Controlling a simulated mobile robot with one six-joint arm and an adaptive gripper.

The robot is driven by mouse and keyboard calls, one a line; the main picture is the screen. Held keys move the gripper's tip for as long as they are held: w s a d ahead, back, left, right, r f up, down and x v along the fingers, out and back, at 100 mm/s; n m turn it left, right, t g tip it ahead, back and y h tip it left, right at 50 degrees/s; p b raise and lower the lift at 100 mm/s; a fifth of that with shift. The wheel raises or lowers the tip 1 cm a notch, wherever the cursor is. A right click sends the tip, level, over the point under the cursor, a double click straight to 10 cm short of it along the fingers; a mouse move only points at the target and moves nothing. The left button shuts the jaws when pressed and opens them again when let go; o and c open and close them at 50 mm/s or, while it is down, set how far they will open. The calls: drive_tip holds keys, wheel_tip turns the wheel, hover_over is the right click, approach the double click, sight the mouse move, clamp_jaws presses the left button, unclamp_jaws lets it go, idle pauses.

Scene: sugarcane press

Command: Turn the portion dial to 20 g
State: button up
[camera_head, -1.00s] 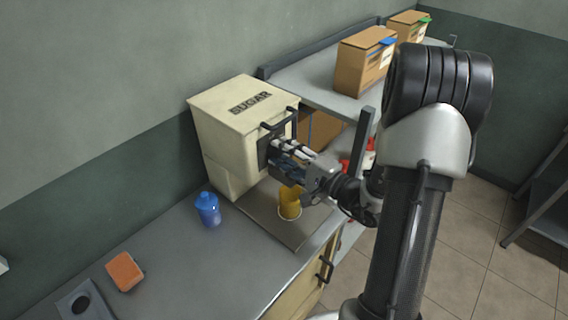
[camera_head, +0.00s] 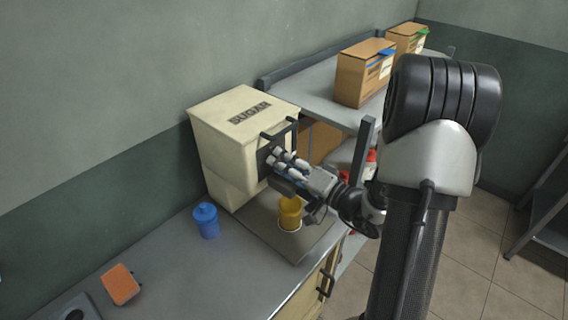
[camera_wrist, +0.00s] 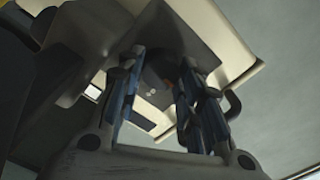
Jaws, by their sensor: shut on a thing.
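The cream sugar dispenser (camera_head: 225,150), marked SUGAR on top, stands on the counter against the wall. My gripper (camera_head: 274,160) is at its dark front panel, below the black handle (camera_head: 279,127). In the wrist view my gripper's fingers (camera_wrist: 160,72) are closed around a dark round part (camera_wrist: 158,68) on the dispenser's front, which I take to be the portion dial. The fingers hide most of it, and no scale or setting can be read. A yellow cup (camera_head: 290,214) stands on the tray under my gripper.
Cardboard boxes (camera_head: 361,78) stand on the grey shelf behind. The counter's front edge and a drawer handle (camera_head: 326,286) are below my forearm.

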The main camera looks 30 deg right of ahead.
drive_tip(key=shift+r, duration=0.1)
idle(0.5)
drive_tip(key=o, duration=1.1)
drive_tip(key=shift+s, duration=0.1)
drive_tip(key=v, duration=0.8)
